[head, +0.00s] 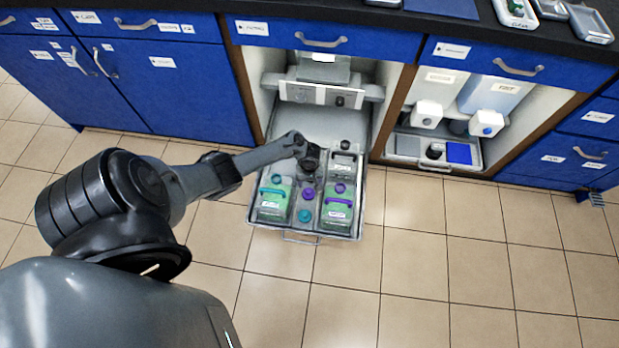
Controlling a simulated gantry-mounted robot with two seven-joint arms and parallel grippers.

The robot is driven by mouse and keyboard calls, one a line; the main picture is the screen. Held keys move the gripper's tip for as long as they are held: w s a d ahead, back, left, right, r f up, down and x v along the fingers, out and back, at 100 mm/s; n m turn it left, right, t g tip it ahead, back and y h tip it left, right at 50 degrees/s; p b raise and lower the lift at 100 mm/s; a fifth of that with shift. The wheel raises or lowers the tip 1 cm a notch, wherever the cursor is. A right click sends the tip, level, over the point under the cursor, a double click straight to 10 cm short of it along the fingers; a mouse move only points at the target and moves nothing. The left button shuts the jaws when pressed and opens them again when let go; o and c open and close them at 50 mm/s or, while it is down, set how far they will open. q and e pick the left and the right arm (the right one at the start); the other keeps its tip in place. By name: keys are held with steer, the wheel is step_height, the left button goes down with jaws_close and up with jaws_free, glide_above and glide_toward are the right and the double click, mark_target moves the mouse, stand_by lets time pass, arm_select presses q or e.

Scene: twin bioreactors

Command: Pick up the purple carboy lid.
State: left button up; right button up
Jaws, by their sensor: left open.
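A pulled-out grey drawer (258,226) holds two green carboys. The right carboy (336,218) has a purple handle (338,201) and a round purple cap (340,188) at its top. A loose-looking round purple lid (308,194) sits between the two carboys; I cannot tell which purple piece is the carboy lid. My left gripper (309,163) is open over the drawer, just behind the lid in the middle, and appears apart from it. Its fingers are small and dark here. My right gripper is not in view.
The left carboy (272,208) has a teal handle and teal cap (276,178). A teal lid (304,215) sits in front of the middle purple one. Blue cabinets (180,85) stand behind, with a lower tray (408,152) at right. The tiled floor in front is clear.

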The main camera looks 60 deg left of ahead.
arm_select(q)
steer(key=b, duration=0.3)
glide_above(308, 191)
steer(key=f, duration=0.4)
steer(key=shift+s+d+f, duration=0.15)
steer(key=shift+d+f, duration=0.05)
steer(key=shift+f, duration=0.2)
steer(key=shift+w+f+b, duration=0.25)
steer(key=shift+f+b, duration=0.05)
steer(key=shift+b, duration=0.2)
step_height(308, 191, down, 5)
steer(key=b, duration=0.5)
steer(key=shift+a, duration=0.1)
steer(key=c, duration=0.8)
steer(key=shift+r, duration=0.25)
